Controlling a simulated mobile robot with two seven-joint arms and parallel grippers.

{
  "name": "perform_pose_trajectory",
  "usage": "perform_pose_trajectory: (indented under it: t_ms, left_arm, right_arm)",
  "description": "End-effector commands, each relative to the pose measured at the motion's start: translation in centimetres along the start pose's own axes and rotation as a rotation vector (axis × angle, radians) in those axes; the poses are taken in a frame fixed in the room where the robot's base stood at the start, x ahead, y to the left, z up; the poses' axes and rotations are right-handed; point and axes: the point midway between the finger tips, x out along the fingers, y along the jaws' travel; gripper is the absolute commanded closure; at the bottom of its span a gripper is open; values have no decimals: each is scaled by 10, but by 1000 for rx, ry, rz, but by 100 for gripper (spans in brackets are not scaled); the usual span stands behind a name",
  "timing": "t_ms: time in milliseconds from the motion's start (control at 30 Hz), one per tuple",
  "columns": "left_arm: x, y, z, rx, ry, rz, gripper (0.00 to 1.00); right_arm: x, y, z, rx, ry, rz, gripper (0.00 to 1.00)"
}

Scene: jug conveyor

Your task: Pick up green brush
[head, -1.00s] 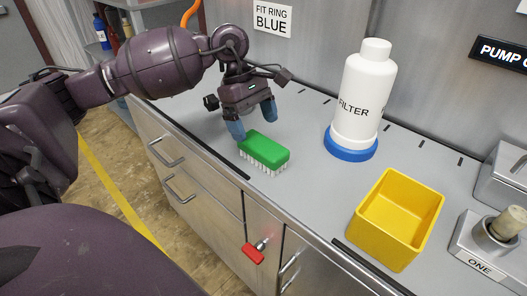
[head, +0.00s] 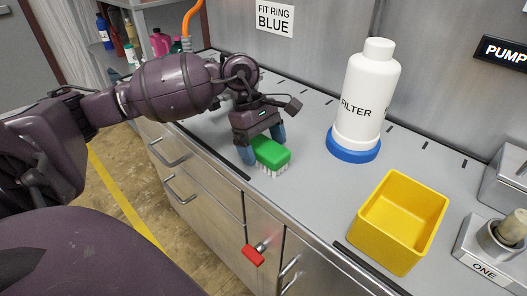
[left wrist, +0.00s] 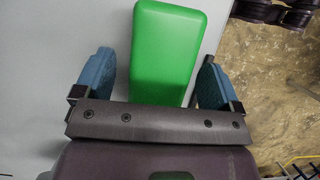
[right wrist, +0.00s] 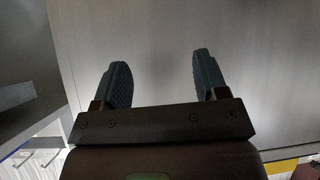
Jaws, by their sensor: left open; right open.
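The green brush (head: 272,153), a green block with white bristles below, lies bristles down on the grey counter near its front edge. My left gripper (head: 263,146) is open above its rear end, with one blue finger on each side. In the left wrist view the green brush (left wrist: 168,45) extends between the two open fingers, with a gap on either side. My right gripper (right wrist: 152,82) is open and empty in the right wrist view, facing a plain grey surface. It is not in the head view.
A white FILTER bottle (head: 366,95) stands in a blue ring (head: 352,149) right of the brush. A yellow bin (head: 398,222) and a metal fixture marked ONE (head: 483,241) are farther right. A red-handled valve (head: 253,255) sticks out of the cabinet front. Counter between brush and bottle is clear.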

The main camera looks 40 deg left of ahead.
Motion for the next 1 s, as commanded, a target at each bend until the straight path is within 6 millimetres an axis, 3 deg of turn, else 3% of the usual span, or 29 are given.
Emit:
perform_pose_trajectory:
  t_ms: [367,733,1000]
  left_arm:
    - [4,0,-2,0,0,-1,11]
    - [4,0,-2,0,0,0,11]
    - [4,0,-2,0,0,0,52]
  right_arm:
    - [0,-1,9,5,-18,1,33]
    - [3,-3,5,8,-8,-1,33]
    - [4,-3,1,7,1,-3,33]
